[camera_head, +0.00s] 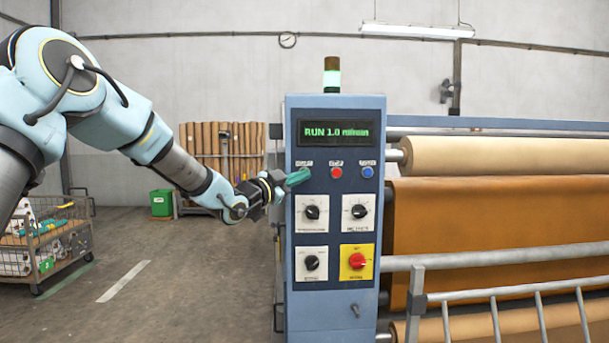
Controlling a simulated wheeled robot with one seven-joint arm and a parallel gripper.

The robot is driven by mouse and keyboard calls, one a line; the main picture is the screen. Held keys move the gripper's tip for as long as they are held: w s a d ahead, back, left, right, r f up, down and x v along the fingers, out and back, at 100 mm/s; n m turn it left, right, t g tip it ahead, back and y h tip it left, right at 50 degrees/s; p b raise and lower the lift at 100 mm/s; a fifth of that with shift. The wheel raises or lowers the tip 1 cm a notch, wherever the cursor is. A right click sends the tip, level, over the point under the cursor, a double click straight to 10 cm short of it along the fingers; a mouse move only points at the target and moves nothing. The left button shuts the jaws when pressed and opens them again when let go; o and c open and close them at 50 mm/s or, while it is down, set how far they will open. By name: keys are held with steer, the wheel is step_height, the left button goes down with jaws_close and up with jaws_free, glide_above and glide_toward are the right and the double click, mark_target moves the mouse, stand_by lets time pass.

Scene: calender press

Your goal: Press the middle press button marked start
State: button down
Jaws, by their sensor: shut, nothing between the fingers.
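The blue press panel (335,290) stands upright at centre, with a row of buttons below its display. The middle button (336,172) is red, and a blue button (367,172) sits to its right. The small labels above them are too small to read surely. My gripper (299,177) is shut and empty, its teal fingertips pointing right at the left spot of the row. The fingertips cover that left button, and I cannot tell whether they touch it. They are left of the red button and apart from it.
The display (339,132) shows green text beginning "RUN 1.0". A beacon (332,74) on top glows green. Black knobs and a red knob (357,260) on a yellow plate are below the buttons. Rollers and a railing (520,290) lie right. A wire cart (55,240) stands left.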

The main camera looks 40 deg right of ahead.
steer(key=shift+s+a+b, duration=0.5)
steer(key=shift+s+b, duration=0.1)
steer(key=shift+b, duration=0.05)
steer(key=shift+s+a+b, duration=0.75)
steer(key=shift+s+a, duration=0.05)
steer(key=shift+s, duration=0.2)
steer(key=shift+s+a+b, duration=0.7)
steer(key=shift+s+a, duration=0.1)
steer(key=shift+s, duration=0.15)
